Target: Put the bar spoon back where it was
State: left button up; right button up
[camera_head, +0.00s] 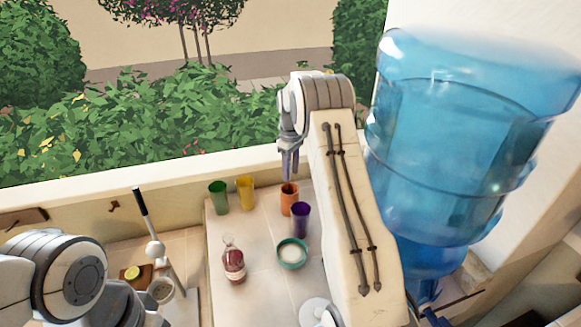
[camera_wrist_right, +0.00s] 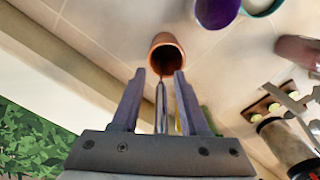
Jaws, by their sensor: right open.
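The orange cup (camera_head: 289,197) stands on the tiled counter, below my right gripper (camera_head: 289,172). In the right wrist view, the orange cup (camera_wrist_right: 166,58) lies just beyond the fingertips. My right gripper (camera_wrist_right: 159,75) is open there, its two fingers apart. The thin metal bar spoon (camera_wrist_right: 161,108) runs between the fingers toward the cup's mouth. Its far end is at or in the cup; the dark inside hides how deep. I cannot make out the spoon clearly in the head view. My left arm shows at the lower left, but its gripper is not in view.
A purple cup (camera_head: 301,218) stands close to the orange one, with a teal-rimmed bowl (camera_head: 291,253) in front. Green (camera_head: 218,197) and yellow (camera_head: 246,192) cups and a red bottle (camera_head: 234,262) stand left. A large blue water jug (camera_head: 455,150) is right of my arm.

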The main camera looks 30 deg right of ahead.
jog(key=shift+f+b, duration=0.25)
jog(key=shift+b, duration=0.05)
jog(key=shift+r+b, duration=0.35)
notch_tip(320, 180, up, 10)
jog(key=w+b, duration=0.1)
jog(key=b, duration=0.2)
jog(key=s+a+r+n, duration=0.1)
jog(key=s+a+r, duration=0.15)
jog(key=a, duration=1.35)
jog(key=s+a, duration=1)
jog(key=a, duration=0.3)
jog(key=s+a+f, duration=0.1)
jog(key=s+f, duration=0.1)
jog(key=s, duration=0.6)
jog(key=s+a+f+n, duration=0.1)
jog(key=s+a+f, duration=0.1)
jog(key=s, duration=0.7)
jog(key=s+a+f+n+y, duration=0.1)
jog(key=s+f, duration=0.2)
jog(key=s, duration=0.5)
jog(key=shift+s+a+f, duration=0.15)
jog(key=shift+s+a, duration=0.1)
jog(key=shift+s, duration=0.1)
